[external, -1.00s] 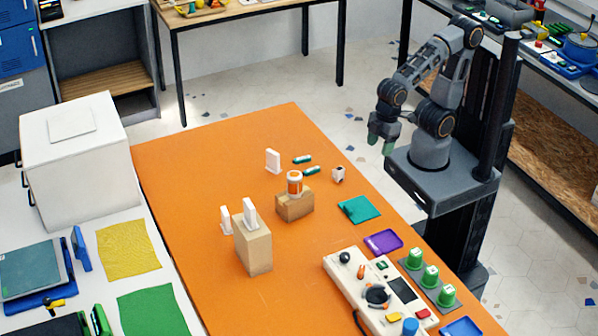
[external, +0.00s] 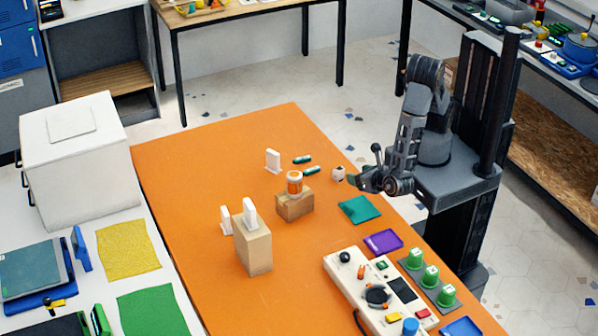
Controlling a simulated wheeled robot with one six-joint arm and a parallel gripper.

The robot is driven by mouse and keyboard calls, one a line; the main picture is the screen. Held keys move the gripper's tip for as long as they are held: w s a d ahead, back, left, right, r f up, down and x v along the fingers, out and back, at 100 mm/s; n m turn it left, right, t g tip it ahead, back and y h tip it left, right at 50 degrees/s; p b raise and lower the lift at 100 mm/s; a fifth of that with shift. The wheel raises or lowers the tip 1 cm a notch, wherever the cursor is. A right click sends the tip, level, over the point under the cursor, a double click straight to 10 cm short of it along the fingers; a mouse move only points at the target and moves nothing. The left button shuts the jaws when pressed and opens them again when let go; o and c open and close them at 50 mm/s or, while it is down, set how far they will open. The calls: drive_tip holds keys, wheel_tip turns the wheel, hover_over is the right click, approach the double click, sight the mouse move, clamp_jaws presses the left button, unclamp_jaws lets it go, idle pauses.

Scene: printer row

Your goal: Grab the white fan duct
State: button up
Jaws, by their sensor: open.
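The white fan duct (external: 338,173) is a small white, boxy piece with a dark mark on it. It stands on the orange table (external: 210,165) near its right edge. My gripper (external: 354,179) is low over the table edge, just right of the duct, with its fingers pointing left at it. The jaws are open and look empty. Whether the fingertips touch the duct is too small to tell.
Two green cylinders (external: 311,170) lie left of the duct, near an upright white plate (external: 273,161). An orange-and-white jar (external: 295,184) stands on a cardboard box (external: 294,206). A teal mat (external: 360,209) lies in front of the duct.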

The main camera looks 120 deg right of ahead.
sight(340, 169)
drive_tip(key=p+x, duration=0.1)
drive_tip(key=x, duration=1.1)
drive_tip(key=shift+c, duration=0.3)
drive_tip(key=c, duration=0.7)
drive_tip(key=shift+r, duration=0.1)
